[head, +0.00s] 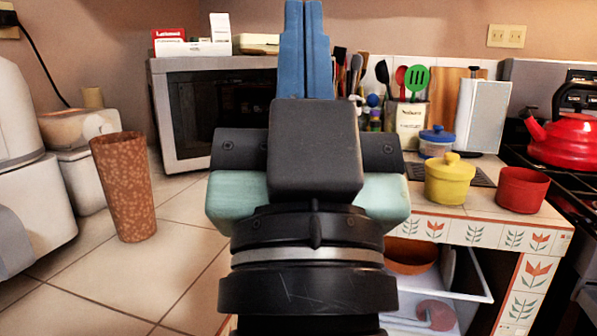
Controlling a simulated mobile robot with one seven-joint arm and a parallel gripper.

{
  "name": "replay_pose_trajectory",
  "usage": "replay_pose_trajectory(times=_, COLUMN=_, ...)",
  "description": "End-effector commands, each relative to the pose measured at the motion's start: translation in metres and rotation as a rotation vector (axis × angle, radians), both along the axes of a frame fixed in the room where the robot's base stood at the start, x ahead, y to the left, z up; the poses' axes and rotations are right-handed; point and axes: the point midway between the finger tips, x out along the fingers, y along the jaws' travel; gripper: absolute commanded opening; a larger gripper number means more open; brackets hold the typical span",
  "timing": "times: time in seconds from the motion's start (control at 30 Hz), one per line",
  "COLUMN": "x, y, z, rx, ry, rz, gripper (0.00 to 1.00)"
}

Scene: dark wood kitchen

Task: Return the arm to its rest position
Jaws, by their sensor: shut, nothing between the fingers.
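My gripper (305,12) rises through the middle of the head view, its blue fingers pointing up and pressed together. It is shut with nothing between the fingers. Its dark body and wrist fill the centre and lower middle of the picture. It appears in front of the microwave and the counter, and it holds nothing. The fingertips reach the top edge of the picture.
A brown speckled cup (126,188) stands on the tiled counter at left. A microwave (190,115) is partly hidden behind my gripper. A yellow pot (449,182), a red pot (522,190) and a red kettle (566,142) are at right. An open drawer (470,278) sits below.

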Motion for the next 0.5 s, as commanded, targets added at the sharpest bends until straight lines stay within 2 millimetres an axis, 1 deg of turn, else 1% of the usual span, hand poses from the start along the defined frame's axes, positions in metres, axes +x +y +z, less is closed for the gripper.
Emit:
replay_pose_trajectory(times=0.03, x=-0.030, y=0.005, z=0.020, rx=-0.045, ry=-0.063, rz=-0.052, gripper=0.00)
replay_pose_trajectory(times=0.1, x=-0.020, y=0.003, z=0.048, rx=-0.040, ry=-0.040, rz=-0.049, gripper=0.00)
replay_pose_trajectory(times=0.27, x=-0.019, y=0.003, z=0.091, rx=-0.038, ry=-0.039, rz=-0.046, gripper=0.00)
replay_pose_trajectory(times=0.5, x=-0.019, y=0.003, z=0.164, rx=-0.036, ry=-0.038, rz=-0.043, gripper=0.00)
